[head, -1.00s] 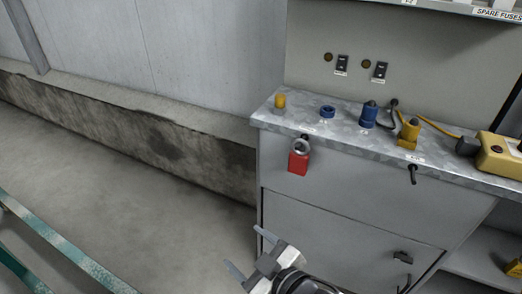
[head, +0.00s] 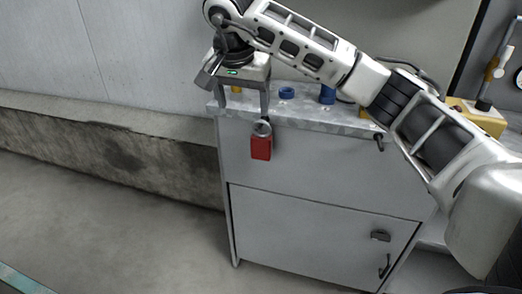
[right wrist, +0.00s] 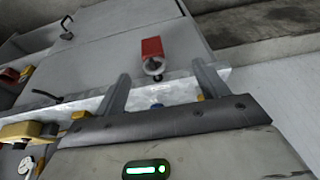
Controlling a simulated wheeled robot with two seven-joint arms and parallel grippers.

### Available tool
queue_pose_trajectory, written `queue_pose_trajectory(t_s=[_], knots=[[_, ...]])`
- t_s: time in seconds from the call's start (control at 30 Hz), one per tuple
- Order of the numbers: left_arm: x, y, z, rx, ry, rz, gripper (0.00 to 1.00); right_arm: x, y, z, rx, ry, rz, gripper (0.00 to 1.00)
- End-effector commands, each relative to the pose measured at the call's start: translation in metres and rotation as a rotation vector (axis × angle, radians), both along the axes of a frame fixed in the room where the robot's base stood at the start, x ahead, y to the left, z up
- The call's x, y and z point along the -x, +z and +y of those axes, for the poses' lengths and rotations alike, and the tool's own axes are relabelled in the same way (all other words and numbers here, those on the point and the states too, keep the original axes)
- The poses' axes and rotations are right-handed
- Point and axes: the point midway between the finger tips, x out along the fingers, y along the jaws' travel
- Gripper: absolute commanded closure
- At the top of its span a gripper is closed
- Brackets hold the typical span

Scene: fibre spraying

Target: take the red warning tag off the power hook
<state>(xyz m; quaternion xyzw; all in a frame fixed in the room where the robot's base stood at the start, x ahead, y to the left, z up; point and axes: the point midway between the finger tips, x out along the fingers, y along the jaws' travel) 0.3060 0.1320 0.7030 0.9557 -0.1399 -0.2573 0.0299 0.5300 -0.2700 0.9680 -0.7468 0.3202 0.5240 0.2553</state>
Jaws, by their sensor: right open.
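The red warning tag (head: 261,148) hangs with its grey ring (head: 263,128) at the front face of the grey cabinet, just below the worktop edge. The hook behind the ring is not clearly visible. My right gripper (head: 243,112) is open and empty, above and slightly left of the tag, its fingers pointing down. In the right wrist view, the tag (right wrist: 151,47) and its ring (right wrist: 154,66) appear just beyond the open fingers, between their lines. I see no contact with the tag. My left gripper is not in view.
The worktop (head: 305,112) carries a blue ring (head: 287,92), a blue plug (head: 327,94) and a yellow box (head: 480,117). A black hook (head: 379,142) sticks out right of the tag. My right arm covers part of the worktop. The floor left of the cabinet is clear.

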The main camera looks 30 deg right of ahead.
Motion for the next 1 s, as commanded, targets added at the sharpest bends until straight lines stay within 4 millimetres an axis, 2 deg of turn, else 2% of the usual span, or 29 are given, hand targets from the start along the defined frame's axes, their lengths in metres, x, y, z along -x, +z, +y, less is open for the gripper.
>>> queue_pose_trajectory(t_s=[0.07, 0.13, 0.5, 0.6, 0.87, 1.0], knots=[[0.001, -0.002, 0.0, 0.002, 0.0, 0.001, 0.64, 0.0, 0.01, -0.016, 0.059, -0.018, -0.008, 0.27], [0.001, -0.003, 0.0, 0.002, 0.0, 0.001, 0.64, -0.001, 0.008, -0.024, 0.083, -0.024, -0.006, 0.27], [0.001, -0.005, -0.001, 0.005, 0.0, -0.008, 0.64, -0.019, -0.061, -0.045, 0.082, -0.025, -0.004, 0.27], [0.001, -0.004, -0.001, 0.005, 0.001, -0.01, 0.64, -0.023, -0.074, -0.049, 0.081, -0.025, -0.006, 0.27], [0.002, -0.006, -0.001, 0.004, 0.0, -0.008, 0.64, -0.027, -0.092, -0.055, 0.08, -0.023, -0.007, 0.27], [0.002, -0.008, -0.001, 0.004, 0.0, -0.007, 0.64, -0.032, -0.113, -0.062, 0.08, -0.024, -0.005, 0.27]])
